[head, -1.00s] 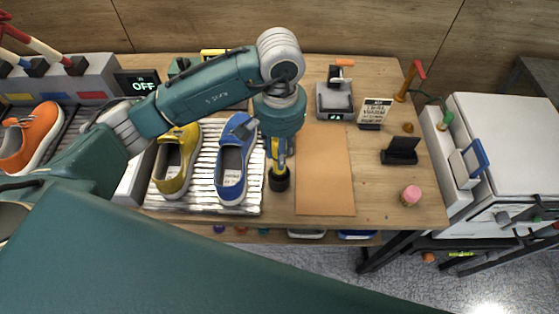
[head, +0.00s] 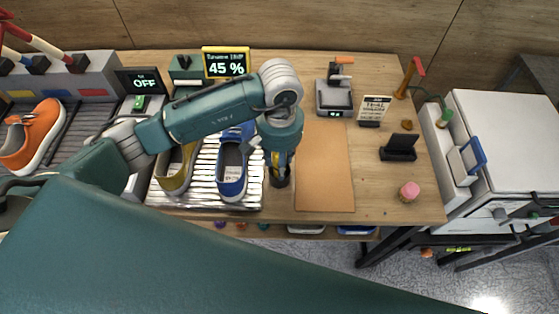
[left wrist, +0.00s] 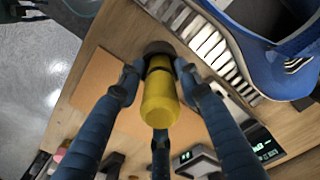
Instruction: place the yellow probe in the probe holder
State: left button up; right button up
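The yellow probe (left wrist: 160,103) stands between the fingers of my left gripper (left wrist: 159,72) in the left wrist view, lined up with the wrist. The blue fingers close in on its sides, with their tips near its far end. Beyond the tips is the dark round probe holder (left wrist: 158,47), with the probe's far end at its mouth; how deep it sits is hidden. In the head view my left gripper (head: 280,163) points down over the holder (head: 280,181), right of the blue shoe. My right gripper is not in view.
A blue shoe (head: 232,170) and a yellow shoe (head: 175,175) rest on a ribbed white tray (head: 210,200) just left of the holder. A brown mat (head: 325,180) lies clear to its right. A display reading 45 % (head: 226,63) stands behind.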

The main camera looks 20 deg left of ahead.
pick_arm(q)
jog(key=shift+o, duration=0.2)
jog(key=shift+r, duration=0.15)
jog(key=shift+r, duration=0.2)
notch_tip(320, 180, up, 11)
jog(key=b, duration=0.3)
jog(key=shift+w+f+b, duration=0.1)
jog(key=shift+f+b, duration=0.05)
jog(key=shift+b, duration=0.15)
jog(key=shift+r, duration=0.5)
